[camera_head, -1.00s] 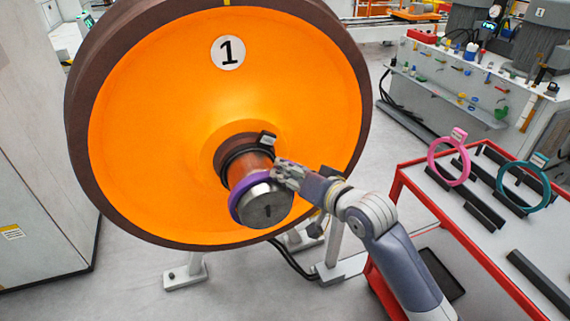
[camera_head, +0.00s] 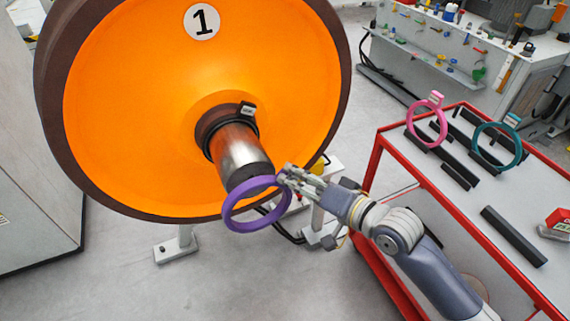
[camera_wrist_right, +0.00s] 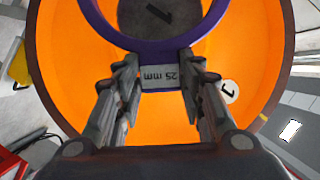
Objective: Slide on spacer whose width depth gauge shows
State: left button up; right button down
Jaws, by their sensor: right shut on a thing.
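My right gripper (camera_head: 287,178) is shut on the tab of a purple spacer ring (camera_head: 228,207). In the right wrist view the fingers (camera_wrist_right: 160,80) clasp the ring's tab (camera_wrist_right: 158,77), marked 25 mm. The ring is at the free end of the steel shaft (camera_head: 242,155). Floor shows through much of the ring, and it looks off the shaft, just in front of its end. A black ring with a tag (camera_head: 247,109) sits around the shaft by the hub. No depth gauge reading is legible.
The large orange wheel (camera_head: 130,110) marked 1 carries the shaft. A red-framed cart (camera_head: 372,165) at right holds a pink ring (camera_head: 442,128) and a teal ring (camera_head: 519,150) upright in dark racks, and a red device (camera_head: 558,217). A workbench with small tools stands behind.

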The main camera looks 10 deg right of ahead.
jog(key=shift+s+d+m+t+p, duration=0.15)
jog(key=shift+s+d+m+p, duration=0.1)
jog(key=shift+d+m, duration=0.25)
jog(key=shift+s+d+m+t+p, duration=0.1)
jog(key=shift+s+d+m+t, duration=0.1)
jog(key=shift+d+m, duration=0.3)
jog(key=shift+d+r, duration=0.1)
jog(key=shift+w+a, duration=0.3)
jog(key=shift+w, duration=0.65)
jog(key=shift+w+a, duration=0.3)
jog(key=shift+w, duration=0.6)
jog(key=shift+w+a, duration=0.3)
jog(key=shift+w, duration=0.65)
jog(key=shift+p, duration=0.95)
